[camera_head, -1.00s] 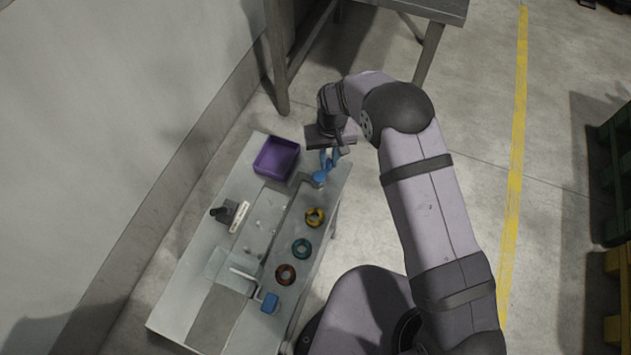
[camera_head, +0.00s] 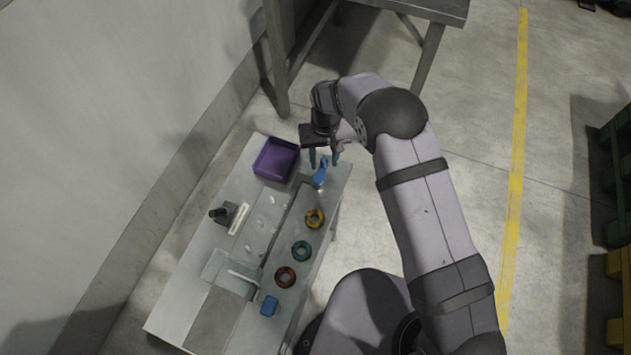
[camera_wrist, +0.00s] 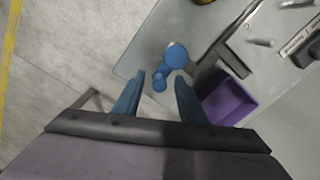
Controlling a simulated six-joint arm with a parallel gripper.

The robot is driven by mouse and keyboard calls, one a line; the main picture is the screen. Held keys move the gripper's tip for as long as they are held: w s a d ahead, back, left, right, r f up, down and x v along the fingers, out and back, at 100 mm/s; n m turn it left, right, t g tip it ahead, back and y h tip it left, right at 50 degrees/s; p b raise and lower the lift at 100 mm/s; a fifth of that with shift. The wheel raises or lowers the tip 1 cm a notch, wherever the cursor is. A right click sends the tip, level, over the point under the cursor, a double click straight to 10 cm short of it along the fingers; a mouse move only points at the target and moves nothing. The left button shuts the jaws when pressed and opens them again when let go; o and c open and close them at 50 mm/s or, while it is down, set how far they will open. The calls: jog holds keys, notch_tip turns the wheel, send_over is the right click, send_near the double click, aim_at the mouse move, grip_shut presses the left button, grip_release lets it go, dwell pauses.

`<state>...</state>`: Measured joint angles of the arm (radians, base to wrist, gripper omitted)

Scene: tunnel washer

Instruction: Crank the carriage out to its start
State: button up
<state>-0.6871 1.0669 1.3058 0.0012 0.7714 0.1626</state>
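The blue crank handle (camera_head: 319,176) stands at the far right end of the bench. In the wrist view the crank (camera_wrist: 175,55) shows a round blue hub with a smaller blue knob in front of it. My gripper (camera_head: 324,160) is just above and behind the crank, its two blue fingers spread apart. In the wrist view the fingers (camera_wrist: 158,92) are open and empty, with the blue knob beyond and between their tips, apparently apart from them. A clear plate (camera_head: 214,264) with a pale bar lies near the bench's front; I cannot tell whether it is the carriage.
A purple bin (camera_head: 262,165) sits at the bench's back left. Yellow (camera_head: 314,225), teal (camera_head: 301,258) and red-brown (camera_head: 285,284) rings line its right side, with a blue block (camera_head: 269,305) nearer. A black-knobbed device (camera_head: 226,212) is at left. A wall borders the left.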

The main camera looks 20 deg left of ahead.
jog(key=shift+r, duration=0.1)
jog(key=shift+r+p, duration=2.35)
jog(key=shift+r, duration=1.1)
